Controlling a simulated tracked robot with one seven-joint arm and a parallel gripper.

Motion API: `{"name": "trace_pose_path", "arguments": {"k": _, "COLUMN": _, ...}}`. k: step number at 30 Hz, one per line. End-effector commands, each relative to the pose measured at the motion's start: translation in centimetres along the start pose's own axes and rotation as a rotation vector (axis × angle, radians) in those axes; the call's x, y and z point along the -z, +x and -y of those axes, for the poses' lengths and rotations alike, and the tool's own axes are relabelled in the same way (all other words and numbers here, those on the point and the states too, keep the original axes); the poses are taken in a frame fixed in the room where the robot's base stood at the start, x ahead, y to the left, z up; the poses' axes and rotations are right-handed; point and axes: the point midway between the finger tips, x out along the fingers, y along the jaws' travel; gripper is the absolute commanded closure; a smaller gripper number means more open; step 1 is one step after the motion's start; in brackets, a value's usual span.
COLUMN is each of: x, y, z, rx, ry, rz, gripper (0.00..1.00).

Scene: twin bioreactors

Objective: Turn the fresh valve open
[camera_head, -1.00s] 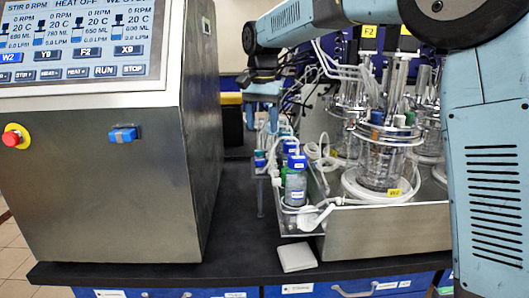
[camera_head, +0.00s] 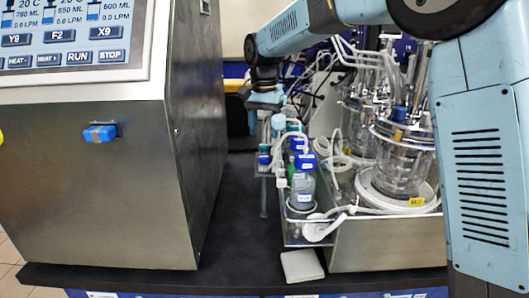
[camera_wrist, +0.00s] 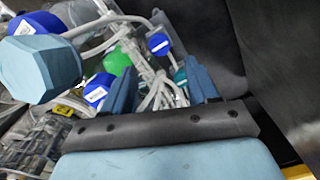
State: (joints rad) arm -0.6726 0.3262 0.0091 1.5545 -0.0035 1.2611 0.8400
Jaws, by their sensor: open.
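I cannot tell for sure which part is the fresh valve. A blue block-shaped handle (camera_head: 99,133) sits on the side of the steel console. A white round fitting (camera_head: 318,230) with tubing is at the front of the clear bottle tray. My gripper (camera_head: 268,112) hangs behind the bottles, partly hidden, pointing down. In the wrist view my gripper (camera_wrist: 160,80) is open, with white tubing and a small blue cap (camera_wrist: 158,44) showing between and beyond its fingers. A pale blue faceted piece (camera_wrist: 38,66) is close at the left; what it belongs to is unclear.
Blue-capped bottles (camera_head: 303,185) stand in the tray beside a glass bioreactor vessel (camera_head: 402,165). The steel console (camera_head: 90,190) with a screen is at the left. A white pad (camera_head: 301,266) lies in front. The black bench between console and tray is clear.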

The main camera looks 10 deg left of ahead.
Motion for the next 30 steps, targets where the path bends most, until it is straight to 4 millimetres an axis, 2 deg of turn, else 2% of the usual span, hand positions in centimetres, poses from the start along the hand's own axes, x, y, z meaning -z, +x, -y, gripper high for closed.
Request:
{"name": "trace_pose_path", "arguments": {"k": 6, "x": 0.0, "y": 3.9, "z": 0.0, "rx": -0.002, "ry": 0.001, "rz": 0.002, "gripper": 0.41}}
{"name": "trace_pose_path", "arguments": {"k": 13, "x": 0.0, "y": 6.8, "z": -0.1, "rx": 0.0, "ry": 0.001, "rz": 0.001, "gripper": 0.41}}
{"name": "trace_pose_path", "arguments": {"k": 18, "x": 0.1, "y": 7.7, "z": 0.0, "rx": 0.0, "ry": 0.001, "rz": 0.0, "gripper": 0.41}}
{"name": "trace_pose_path", "arguments": {"k": 27, "x": 0.1, "y": 7.8, "z": 0.0, "rx": 0.001, "ry": 0.001, "rz": 0.0, "gripper": 0.41}}
{"name": "trace_pose_path", "arguments": {"k": 30, "x": 0.1, "y": 7.8, "z": 0.0, "rx": 0.001, "ry": 0.001, "rz": 0.0, "gripper": 0.51}}
